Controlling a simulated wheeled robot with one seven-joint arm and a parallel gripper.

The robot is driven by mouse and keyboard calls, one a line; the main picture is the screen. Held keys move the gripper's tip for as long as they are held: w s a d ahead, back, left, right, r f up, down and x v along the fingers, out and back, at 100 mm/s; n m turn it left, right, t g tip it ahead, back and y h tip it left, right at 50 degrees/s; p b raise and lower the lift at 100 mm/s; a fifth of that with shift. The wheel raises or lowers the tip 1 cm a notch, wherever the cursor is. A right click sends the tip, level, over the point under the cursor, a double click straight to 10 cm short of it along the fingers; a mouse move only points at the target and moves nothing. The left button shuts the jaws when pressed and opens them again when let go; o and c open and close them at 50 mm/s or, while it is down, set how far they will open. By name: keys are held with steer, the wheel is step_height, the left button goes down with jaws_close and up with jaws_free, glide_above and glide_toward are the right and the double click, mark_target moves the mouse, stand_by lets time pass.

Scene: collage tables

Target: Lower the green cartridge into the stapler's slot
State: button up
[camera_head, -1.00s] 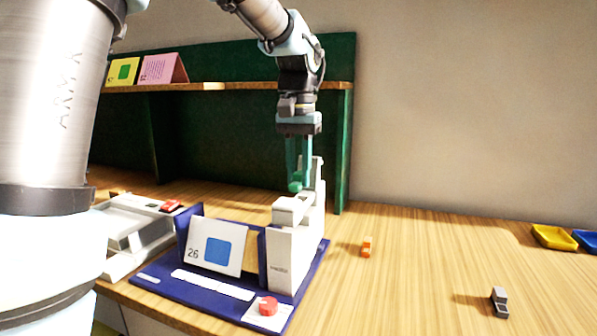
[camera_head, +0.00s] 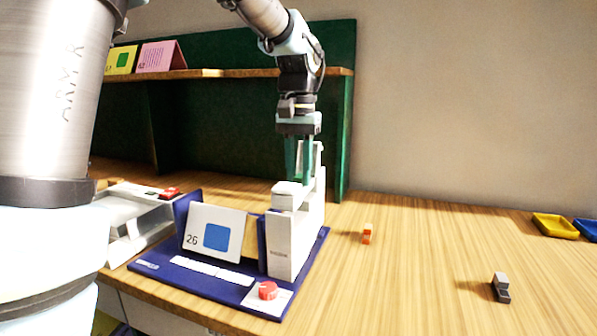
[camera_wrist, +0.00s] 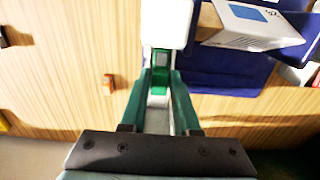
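The stapler is a tall white unit (camera_head: 289,236) on a dark blue base. It shows at the top of the wrist view as a white block (camera_wrist: 166,22). My gripper (camera_head: 304,178) points straight down just behind the stapler's white top, its teal fingertips partly hidden there. In the wrist view, the fingers (camera_wrist: 161,78) close in on both sides of the green cartridge (camera_wrist: 159,68), at the stapler's slot. The cartridge's lower end and its depth in the slot cannot be made out. In the head view the cartridge is hidden behind the stapler top.
The blue base (camera_head: 205,286) carries a card marked 26 (camera_head: 213,233) and a red button (camera_head: 267,290). A small orange-and-white piece (camera_head: 367,233) and a grey piece (camera_head: 501,287) lie to the right. Yellow (camera_head: 555,227) and blue trays are at the far right. A shelf (camera_head: 225,73) stands behind.

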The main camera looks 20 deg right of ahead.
steer(key=o, duration=0.4)
step_height(320, 180, up, 11)
steer(key=shift+f+b, duration=0.1)
steer(key=shift+b, duration=0.25)
stand_by(0.5)
